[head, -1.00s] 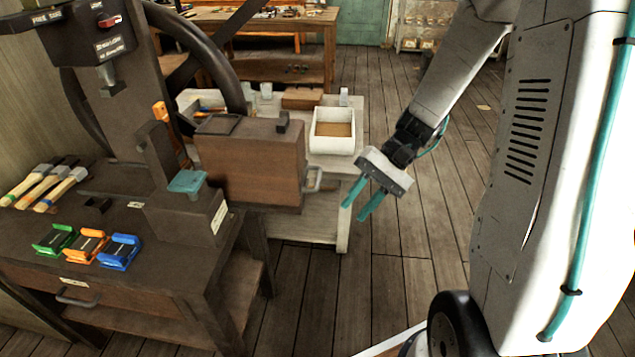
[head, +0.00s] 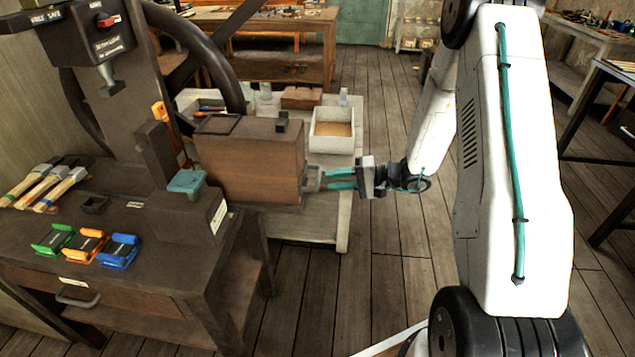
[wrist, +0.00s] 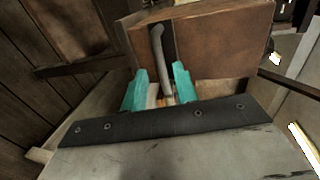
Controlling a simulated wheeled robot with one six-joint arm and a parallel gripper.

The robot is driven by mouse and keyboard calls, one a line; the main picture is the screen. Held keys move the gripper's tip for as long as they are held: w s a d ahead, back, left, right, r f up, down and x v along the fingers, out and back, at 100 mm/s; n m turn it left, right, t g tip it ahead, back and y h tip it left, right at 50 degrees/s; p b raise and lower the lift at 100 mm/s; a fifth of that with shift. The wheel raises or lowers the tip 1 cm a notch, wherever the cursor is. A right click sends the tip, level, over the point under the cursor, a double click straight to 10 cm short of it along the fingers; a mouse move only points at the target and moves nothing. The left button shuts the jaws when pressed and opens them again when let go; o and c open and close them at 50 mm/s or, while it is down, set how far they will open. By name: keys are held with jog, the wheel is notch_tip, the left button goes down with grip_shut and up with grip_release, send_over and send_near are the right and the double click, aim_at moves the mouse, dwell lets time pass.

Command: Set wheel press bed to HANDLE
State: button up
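The wheel press (head: 120,100) stands at the left with its dark handwheel (head: 215,60). A brown block-like box (head: 250,165) sits beside the press bed, with a grey bar handle on its right end. In the wrist view that handle (wrist: 157,40) runs between my two teal fingers. My gripper (head: 327,179) is level with the handle in the head view, fingers pointing left at the box. In the wrist view my gripper (wrist: 160,68) is open, with gaps visible on both sides of the handle. The head view partly hides the handle behind the fingers.
Green, orange and blue holders (head: 87,245) and several wood-handled tools (head: 45,188) lie on the press bench. A white tray (head: 333,142) stands on the low pale table behind the box. The floor (head: 400,280) right of the bench is clear.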

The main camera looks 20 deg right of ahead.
aim_at(318, 180)
jog(key=shift+x, duration=2.8)
